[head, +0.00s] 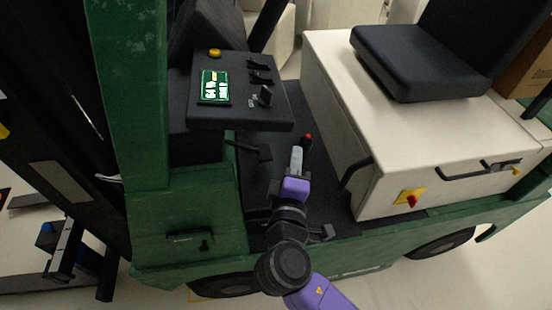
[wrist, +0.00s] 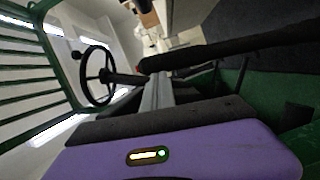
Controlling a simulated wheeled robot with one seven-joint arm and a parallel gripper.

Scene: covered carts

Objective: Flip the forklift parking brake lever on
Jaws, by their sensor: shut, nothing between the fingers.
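A small dark lever with a red tip (head: 308,137) stands up from the dark floor well of the green forklift, between the console and the seat base. It looks like the parking brake lever; its lower part is hidden behind my gripper. My gripper (head: 297,153) is shut and empty, with its grey fingers close beside the red tip on its left. I cannot tell whether they touch. In the wrist view the shut fingers (wrist: 157,92) reach up to a long dark bar (wrist: 230,50), which crosses by their tips. I cannot tell if this bar is the same lever.
The console (head: 240,112) with a lit display (head: 215,86) and small levers stands left of my gripper. The cream seat base (head: 330,65), with a grab bar and a red knob (head: 411,201), is at right. A steering wheel (wrist: 97,75) shows in the wrist view.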

